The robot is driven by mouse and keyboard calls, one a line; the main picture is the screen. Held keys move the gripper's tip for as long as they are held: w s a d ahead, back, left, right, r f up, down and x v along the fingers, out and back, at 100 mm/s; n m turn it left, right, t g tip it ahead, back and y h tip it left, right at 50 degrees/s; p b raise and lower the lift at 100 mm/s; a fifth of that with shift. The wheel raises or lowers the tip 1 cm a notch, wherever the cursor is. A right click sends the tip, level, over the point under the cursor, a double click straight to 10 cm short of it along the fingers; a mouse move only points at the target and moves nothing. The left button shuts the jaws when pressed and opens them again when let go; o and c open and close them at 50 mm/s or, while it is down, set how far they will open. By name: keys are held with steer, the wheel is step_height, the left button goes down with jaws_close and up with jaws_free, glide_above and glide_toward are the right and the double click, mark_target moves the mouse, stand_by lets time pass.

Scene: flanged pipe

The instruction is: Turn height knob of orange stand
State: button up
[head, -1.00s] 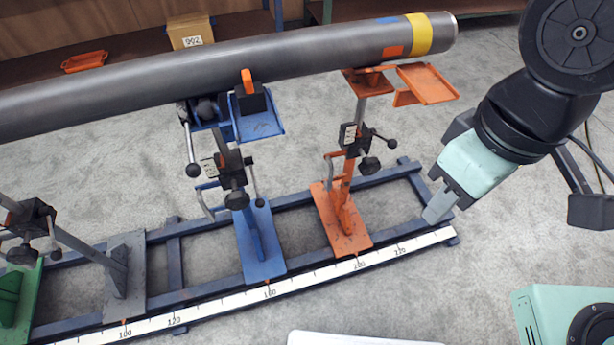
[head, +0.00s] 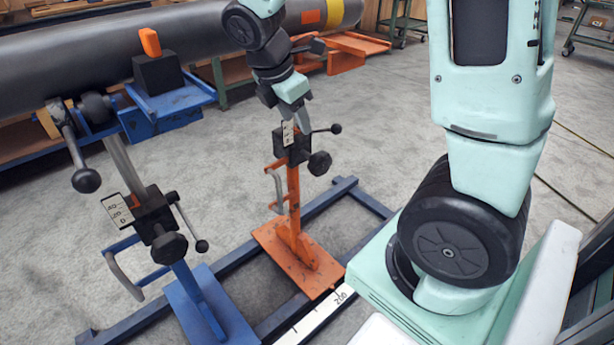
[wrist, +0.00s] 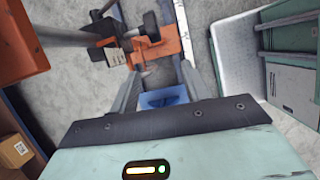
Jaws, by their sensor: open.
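The orange stand (head: 293,205) stands upright on the blue rail frame. Its black clamp block with a white scale carries a round black height knob (head: 320,163) on the right and a lever with a ball end (head: 335,128) above it. My gripper (head: 303,118) is just above the clamp block, apart from the knob in the picture; its fingertips are small and partly hard to see. In the wrist view my gripper (wrist: 164,70) is open, with nothing clearly between its fingers. The orange stand (wrist: 152,45) shows beyond the fingertips there; its dark knob and lever are hard to tell apart.
The grey pipe (head: 70,62) runs along the back above the stands. The blue stand (head: 205,310) with its own knob and levers is to the left. The rail frame (head: 345,200) lies on the floor. An orange tray (head: 360,45) is behind my gripper.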

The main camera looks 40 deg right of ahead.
mark_target(318, 155)
steer(key=shift+n, duration=0.3)
steer(key=d+b+x, duration=0.1)
steer(key=b+x, duration=0.1)
steer(key=x, duration=0.4)
steer(key=b+x, duration=0.3)
steer(key=x, duration=0.4)
steer(key=w+d+r+b+x, duration=0.1)
steer(key=b+x, duration=0.1)
steer(key=x, duration=0.4)
steer(key=shift+d+f+b, duration=0.25)
steer(key=shift+d+b, duration=0.1)
steer(key=shift+d, duration=0.05)
steer(key=shift+s+r, duration=0.1)
steer(key=c, duration=1)
